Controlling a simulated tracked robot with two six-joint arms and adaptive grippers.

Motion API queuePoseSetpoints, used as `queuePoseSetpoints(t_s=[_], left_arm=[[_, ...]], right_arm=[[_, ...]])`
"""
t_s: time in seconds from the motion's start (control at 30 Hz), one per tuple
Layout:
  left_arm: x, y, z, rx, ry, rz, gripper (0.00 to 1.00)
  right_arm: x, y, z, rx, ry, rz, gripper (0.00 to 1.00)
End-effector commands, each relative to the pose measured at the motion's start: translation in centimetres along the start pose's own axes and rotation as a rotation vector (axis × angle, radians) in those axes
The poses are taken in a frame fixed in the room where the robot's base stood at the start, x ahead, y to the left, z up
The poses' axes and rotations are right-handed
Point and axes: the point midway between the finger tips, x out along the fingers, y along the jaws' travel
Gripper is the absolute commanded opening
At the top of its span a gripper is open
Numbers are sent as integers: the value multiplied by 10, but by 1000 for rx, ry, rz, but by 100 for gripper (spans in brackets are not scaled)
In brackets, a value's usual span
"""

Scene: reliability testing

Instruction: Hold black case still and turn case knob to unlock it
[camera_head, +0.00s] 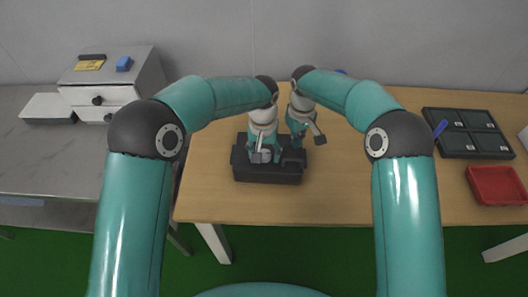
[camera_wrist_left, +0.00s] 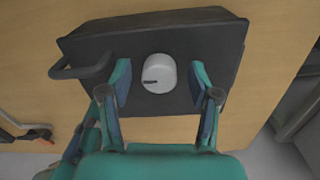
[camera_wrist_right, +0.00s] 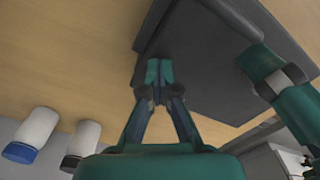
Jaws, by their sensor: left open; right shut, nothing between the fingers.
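The black case (camera_head: 268,174) lies on the wooden table in the head view and fills the upper middle of the left wrist view (camera_wrist_left: 205,45). Its round white knob (camera_wrist_left: 158,73) has a dark mark and faces the left wrist camera. My left gripper (camera_head: 261,156) is open over the case, with one finger on each side of the knob and visible gaps between. My right gripper (camera_wrist_right: 157,72) is shut and empty at the case's edge in the right wrist view, close to a black handle (camera_wrist_left: 82,68). Whether it touches the case cannot be told.
Two white bottles (camera_wrist_right: 35,135) stand near the table edge in the right wrist view. A red tray (camera_head: 497,186) and a black compartment tray (camera_head: 466,133) lie on the right. A drawer unit (camera_head: 112,85) stands left.

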Motion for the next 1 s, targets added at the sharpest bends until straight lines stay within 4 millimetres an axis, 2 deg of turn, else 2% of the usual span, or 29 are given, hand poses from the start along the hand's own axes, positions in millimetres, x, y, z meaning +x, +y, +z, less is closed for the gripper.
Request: queuePoseSetpoints(t_s=[0.17,0.27,0.7,0.83,1.0], left_arm=[[-8,0,-1,1,3,0,62],[-20,0,-1,1,5,0,62],[-102,0,0,0,4,1,62],[-114,0,0,0,1,0,62],[-119,0,1,0,1,1,62]], right_arm=[[4,-1,2,-1,-9,-2,0],[4,-1,2,-1,-10,-3,0],[5,-1,2,-1,-10,-3,0],[5,-1,2,-1,-11,-3,0],[5,-1,3,-1,-11,-3,0]])
